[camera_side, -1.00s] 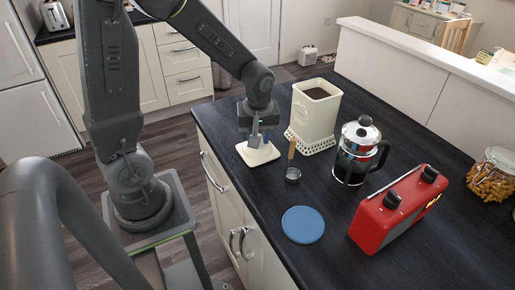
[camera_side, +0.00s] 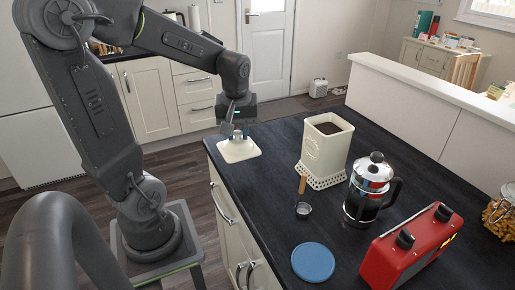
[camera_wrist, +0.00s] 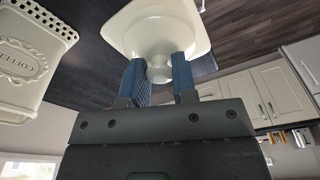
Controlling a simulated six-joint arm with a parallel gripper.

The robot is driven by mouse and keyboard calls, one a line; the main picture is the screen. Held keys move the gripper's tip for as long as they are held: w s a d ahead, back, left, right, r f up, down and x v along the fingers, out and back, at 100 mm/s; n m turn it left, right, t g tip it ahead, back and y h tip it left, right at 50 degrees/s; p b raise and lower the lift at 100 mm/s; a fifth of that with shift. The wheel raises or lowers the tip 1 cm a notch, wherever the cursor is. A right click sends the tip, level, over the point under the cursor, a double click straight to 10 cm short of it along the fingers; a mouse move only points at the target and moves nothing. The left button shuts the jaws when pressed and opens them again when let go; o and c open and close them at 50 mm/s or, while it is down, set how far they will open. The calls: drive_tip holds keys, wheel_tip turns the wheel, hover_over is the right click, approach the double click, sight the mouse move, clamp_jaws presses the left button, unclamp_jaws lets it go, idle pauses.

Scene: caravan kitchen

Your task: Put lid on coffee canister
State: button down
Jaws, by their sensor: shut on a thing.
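The cream lid (camera_side: 240,151) hangs level above the left edge of the dark counter, to the left of the canister. My gripper (camera_side: 238,135) is above it, shut on its round knob; the wrist view shows the knob (camera_wrist: 159,70) between my blue fingers (camera_wrist: 160,80) and the lid's pale plate (camera_wrist: 185,28) beyond. The cream coffee canister (camera_side: 322,152) stands upright and open on the counter, dark coffee showing inside. It also shows in the wrist view (camera_wrist: 25,75), upside down in the picture, with its lettering and lattice base trim.
A small scoop with a wooden handle (camera_side: 302,187) lies in front of the canister. A French press (camera_side: 367,195) and a red radio (camera_side: 412,250) stand to its right. A blue round mat (camera_side: 313,262) lies at the front. A pasta jar (camera_side: 502,208) is at far right.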

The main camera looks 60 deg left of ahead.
drive_tip(key=shift+s+a+r, duration=0.7)
drive_tip(key=shift+a, duration=0.2)
drive_tip(key=shift+a+r, duration=0.2)
drive_tip(key=shift+r, duration=0.05)
drive_tip(key=w+d+r+m, duration=0.2)
drive_tip(key=w+d+r, duration=0.2)
drive_tip(key=w, duration=0.4)
drive_tip(key=w+d+r+m, duration=0.1)
drive_tip(key=w+d+r, duration=0.25)
drive_tip(key=w, duration=0.35)
drive_tip(key=w+d+r+m, duration=0.2)
drive_tip(key=w+d+r, duration=0.25)
drive_tip(key=w, duration=0.35)
drive_tip(key=shift+s+a+f, duration=0.1)
drive_tip(key=shift+a+f, duration=0.05)
drive_tip(key=shift+f, duration=0.8)
drive_tip(key=shift+s+a+f, duration=0.1)
drive_tip(key=shift+a+f, duration=0.1)
drive_tip(key=shift+f, duration=0.7)
drive_tip(key=shift+a+f, duration=0.15)
drive_tip(key=shift+f, duration=0.8)
drive_tip(key=shift+f, duration=0.55)
drive_tip(key=c, duration=1.2)
unclamp_jaws()
